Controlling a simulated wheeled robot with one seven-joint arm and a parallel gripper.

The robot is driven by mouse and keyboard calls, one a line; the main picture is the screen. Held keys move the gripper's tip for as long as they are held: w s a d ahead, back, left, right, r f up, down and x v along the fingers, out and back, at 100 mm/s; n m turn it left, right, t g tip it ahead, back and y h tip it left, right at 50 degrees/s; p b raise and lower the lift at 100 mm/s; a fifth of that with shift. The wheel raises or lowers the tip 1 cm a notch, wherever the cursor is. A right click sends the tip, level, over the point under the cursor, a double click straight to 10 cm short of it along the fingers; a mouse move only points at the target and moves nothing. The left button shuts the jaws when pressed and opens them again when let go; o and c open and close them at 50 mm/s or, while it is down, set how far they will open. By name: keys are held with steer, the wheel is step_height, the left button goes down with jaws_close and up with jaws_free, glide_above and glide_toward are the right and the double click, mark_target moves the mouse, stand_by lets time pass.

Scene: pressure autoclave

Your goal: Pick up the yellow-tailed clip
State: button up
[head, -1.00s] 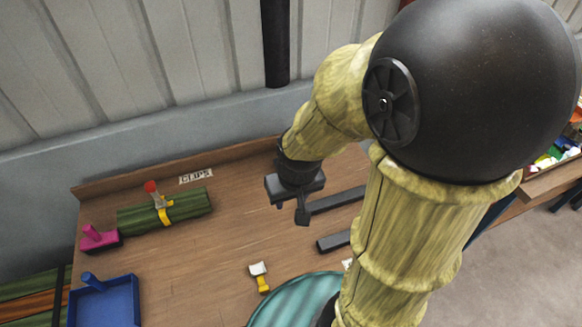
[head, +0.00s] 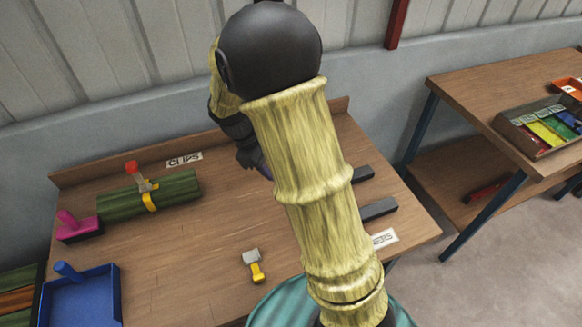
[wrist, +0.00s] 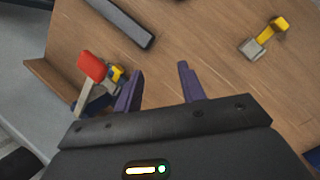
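The yellow-tailed clip (head: 255,267) lies on the wooden table near its front middle, with a pale grey head and a yellow tail. In the wrist view it (wrist: 263,39) lies at the upper right, apart from my fingers. My gripper (wrist: 160,84) is open, its two purple fingers spread with nothing between them. In the head view my gripper (head: 258,164) is over the back of the table, mostly hidden by my arm, and the clip lies nearer the front.
A red-tailed piece (wrist: 92,68) stands close to my left finger. Another red-tailed clip (head: 138,178) stands at the green bundle (head: 180,189). Dark bars (head: 378,209) lie at right, a blue tray (head: 105,295) and pink block (head: 80,232) at left. The table around the yellow-tailed clip is clear.

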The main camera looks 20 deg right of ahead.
steer(key=w+a+f+n+t+h+b, duration=0.1)
steer(key=w+a+f+n+h+b, duration=0.4)
steer(key=w, duration=0.8)
step_height(320, 180, down, 5)
steer(key=n+h+b, duration=0.3)
steer(key=h+b, duration=0.1)
steer(key=shift+w, duration=0.15)
steer(key=shift+f, duration=0.1)
steer(key=x, duration=1.2)
steer(key=shift+d, duration=0.1)
steer(key=x, duration=0.5)
steer(key=shift+s+d, duration=0.15)
steer(key=shift+s, duration=0.05)
